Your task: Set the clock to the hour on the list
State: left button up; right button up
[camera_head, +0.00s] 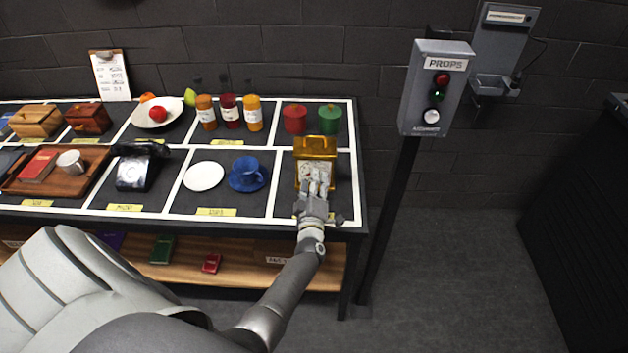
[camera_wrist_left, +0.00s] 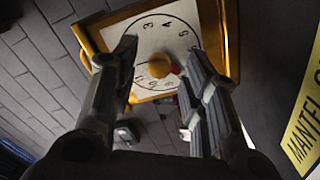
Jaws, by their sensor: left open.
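A gold mantel clock (camera_head: 316,148) stands in the right-end square of the table's front row. In the left wrist view its white dial (camera_wrist_left: 158,50) with black numerals shows tilted, with a gold knob (camera_wrist_left: 158,70) at the centre and a small red part beside it. My left gripper (camera_head: 316,186) is in front of the clock face and covers part of it. In the left wrist view its fingers (camera_wrist_left: 158,90) are apart, with the knob between and beyond them. The hour shown cannot be read. A clipboard list (camera_head: 110,75) leans on the wall at the back left; its writing is too small to read.
A grid-marked table (camera_head: 360,200) holds a blue cup (camera_head: 248,174), a white saucer (camera_head: 204,176), a black telephone (camera_head: 138,166), bottles, and red and green canisters (camera_head: 295,118).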

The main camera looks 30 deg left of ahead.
pick_arm(q)
jog(key=v, duration=0.6)
jog(key=shift+d, duration=0.1)
dwell(0.4)
